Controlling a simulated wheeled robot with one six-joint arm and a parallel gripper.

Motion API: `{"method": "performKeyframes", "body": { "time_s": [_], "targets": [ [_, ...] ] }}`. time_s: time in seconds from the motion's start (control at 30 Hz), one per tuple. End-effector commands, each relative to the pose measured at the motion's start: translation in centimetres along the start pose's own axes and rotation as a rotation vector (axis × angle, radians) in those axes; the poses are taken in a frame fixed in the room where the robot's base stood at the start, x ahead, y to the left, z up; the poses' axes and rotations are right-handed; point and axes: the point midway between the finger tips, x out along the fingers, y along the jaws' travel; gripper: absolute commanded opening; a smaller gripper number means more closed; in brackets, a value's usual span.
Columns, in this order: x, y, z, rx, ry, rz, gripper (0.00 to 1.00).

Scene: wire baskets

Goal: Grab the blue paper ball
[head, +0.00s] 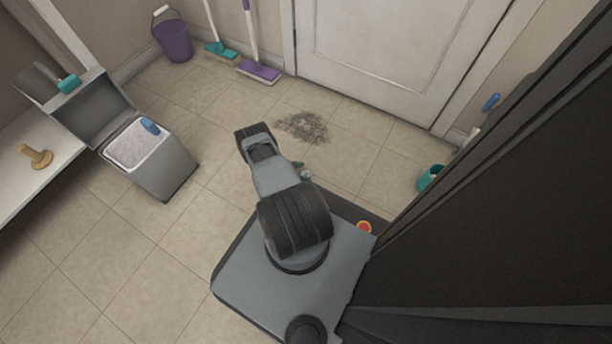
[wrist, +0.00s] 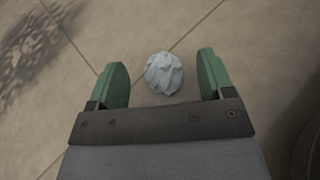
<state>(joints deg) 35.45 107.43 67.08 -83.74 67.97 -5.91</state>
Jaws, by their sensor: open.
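A crumpled pale grey-blue paper ball (wrist: 164,73) lies on the tiled floor in the wrist view. My gripper (wrist: 162,66) is open, with one green finger on each side of the ball and a gap on both sides. The ball sits between the fingers in the picture; how high the fingers are above the floor is hard to tell. In the head view my arm largely hides the gripper, and only a small bit of green and grey shows beside it.
An open grey bin (head: 165,172) with a pale liner stands at left, by a white bench (head: 30,180). A purple bucket (head: 174,42) and brooms (head: 258,71) are at the back. A dirt patch (head: 302,127) lies before the door (head: 395,50). A dark panel fills the right.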

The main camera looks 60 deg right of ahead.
Motion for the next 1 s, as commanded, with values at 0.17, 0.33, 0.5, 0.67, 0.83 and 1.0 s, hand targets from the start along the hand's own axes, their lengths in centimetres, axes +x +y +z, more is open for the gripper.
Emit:
{"method": "performKeyframes", "body": {
  "time_s": [0.17, 0.33, 0.5, 0.67, 0.83, 1.0],
  "targets": [
    [1.7, 0.0, -0.1, 0.0, 0.0, -0.001, 0.74],
    [1.9, 0.0, 0.0, 0.0, 0.0, 0.001, 0.74],
    [1.9, 0.0, 0.0, 0.0, 0.0, 0.001, 0.7],
    [1.9, 0.0, 0.0, 0.0, 0.0, 0.0, 0.54],
    [1.9, 0.0, 0.0, 0.0, 0.0, 0.0, 0.38],
    [1.9, 0.0, 0.0, 0.0, 0.0, 0.0, 0.22]
  ]
}}
